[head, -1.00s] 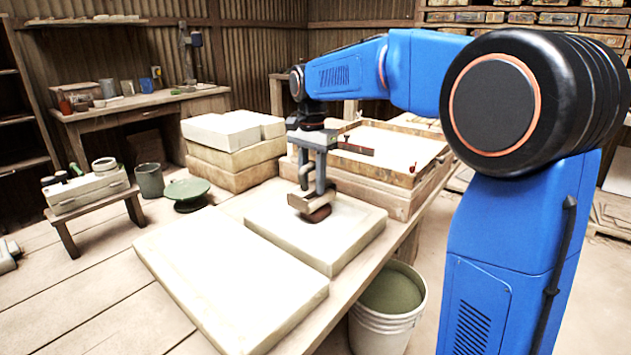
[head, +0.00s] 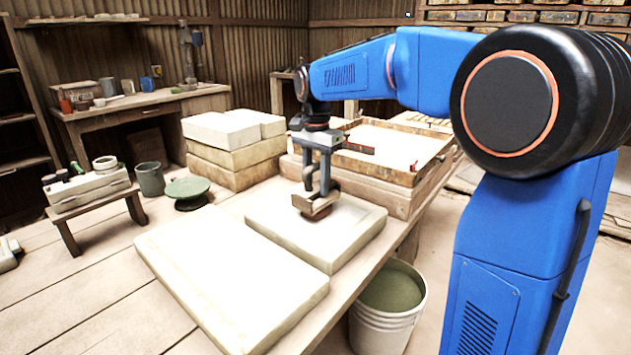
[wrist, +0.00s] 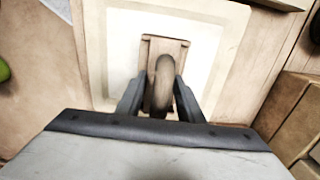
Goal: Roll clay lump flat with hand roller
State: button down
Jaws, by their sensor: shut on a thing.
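My gripper (head: 318,188) points down over the nearer right pale slab (head: 345,240) on the bench and is shut on the hand roller (head: 312,205). In the wrist view the roller's rounded brown handle (wrist: 164,80) sits between the two dark fingers (wrist: 160,103). Its wooden frame shows around the handle, above the slab's white face (wrist: 125,65). A thin reddish-brown edge under the roller in the head view looks like the clay lump (head: 320,216). The roller hides most of it, so its thickness and exact contact cannot be told.
A second pale slab (head: 230,275) lies at the front left. Stacked blocks (head: 235,165) stand behind, and a wooden tray (head: 395,165) with a red-ended tool is behind right. A bucket (head: 388,315) stands below the bench's right edge. A green turntable (head: 187,190) is at left.

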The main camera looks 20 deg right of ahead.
jog(key=shift+r, duration=3.4)
jog(key=shift+f, duration=2.4)
jog(key=shift+f, duration=1)
jog(key=shift+s, duration=0.1)
